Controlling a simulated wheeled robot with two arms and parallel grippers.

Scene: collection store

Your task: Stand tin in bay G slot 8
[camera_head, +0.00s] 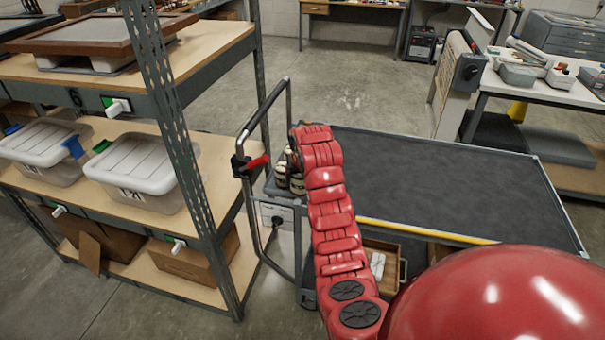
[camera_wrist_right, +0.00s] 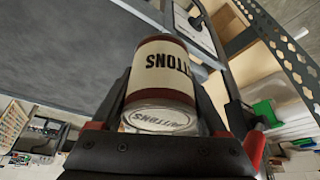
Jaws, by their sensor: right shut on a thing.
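A cream tin with dark brown bands and the letters "TTONS" (camera_wrist_right: 165,75) fills the middle of the right wrist view. Its lid, lettered "BUTTONS", faces the camera. My right gripper (camera_wrist_right: 168,95) is shut on it, a finger on each side. In the head view my red arm reaches to the cart's left end and hides that gripper. Small cream and dark tins (camera_head: 297,184) show beside the arm there; I cannot tell whether one is the held tin. My left gripper is not in view. No slot marked 8 is readable.
Grey metal shelving (camera_head: 222,235) stands at left, with a mark like 6 or G. It holds lidded bins (camera_head: 140,170), cardboard boxes (camera_head: 192,262) and a framed tray (camera_head: 100,35).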

